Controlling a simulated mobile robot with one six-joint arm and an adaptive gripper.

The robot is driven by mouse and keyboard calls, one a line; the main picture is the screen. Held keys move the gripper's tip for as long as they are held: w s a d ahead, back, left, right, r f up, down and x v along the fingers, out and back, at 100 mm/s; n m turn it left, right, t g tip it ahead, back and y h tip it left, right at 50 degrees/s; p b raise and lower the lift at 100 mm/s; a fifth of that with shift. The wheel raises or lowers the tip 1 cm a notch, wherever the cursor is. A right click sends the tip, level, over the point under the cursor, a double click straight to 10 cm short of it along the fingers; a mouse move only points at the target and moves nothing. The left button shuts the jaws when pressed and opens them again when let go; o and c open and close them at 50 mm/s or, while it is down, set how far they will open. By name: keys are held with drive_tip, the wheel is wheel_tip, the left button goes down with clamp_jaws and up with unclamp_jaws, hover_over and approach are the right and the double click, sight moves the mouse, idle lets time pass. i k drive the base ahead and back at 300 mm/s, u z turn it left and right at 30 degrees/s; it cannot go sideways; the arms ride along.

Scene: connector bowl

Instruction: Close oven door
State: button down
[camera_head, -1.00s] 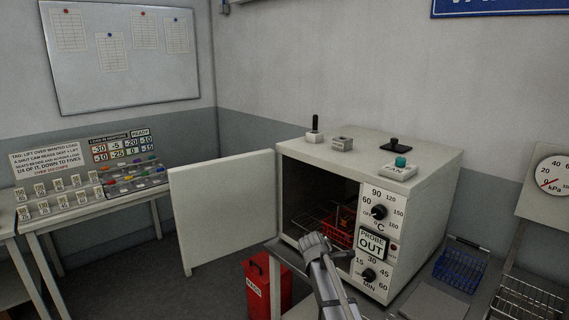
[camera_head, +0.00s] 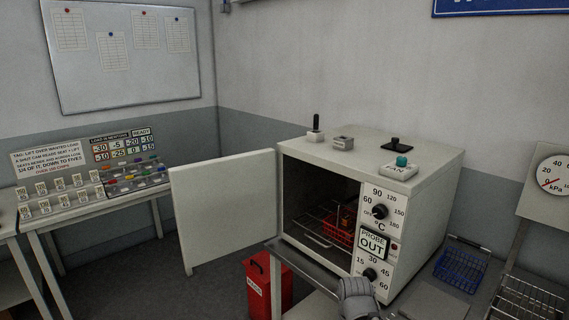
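The oven (camera_head: 415,170) is a pale box on a grey bench in the middle right. Its door (camera_head: 226,205) stands wide open, swung out to the left from the left edge of the opening. Inside, a red basket (camera_head: 341,228) sits on a wire rack (camera_head: 316,232). My gripper (camera_head: 357,288) is low in front of the oven, below the dials, well to the right of the door and apart from it. Its fingers are seen from behind and too small to tell open from shut.
A red bin (camera_head: 270,285) stands below the opening, near the door's lower edge. A blue wire basket (camera_head: 460,264) lies right of the oven. A side table (camera_head: 90,210) with coloured chips is at left. The floor in front of the door is clear.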

sight(226, 205)
drive_tip(key=u, duration=2.55)
drive_tip(key=i, duration=2.25)
drive_tip(key=z, duration=0.05)
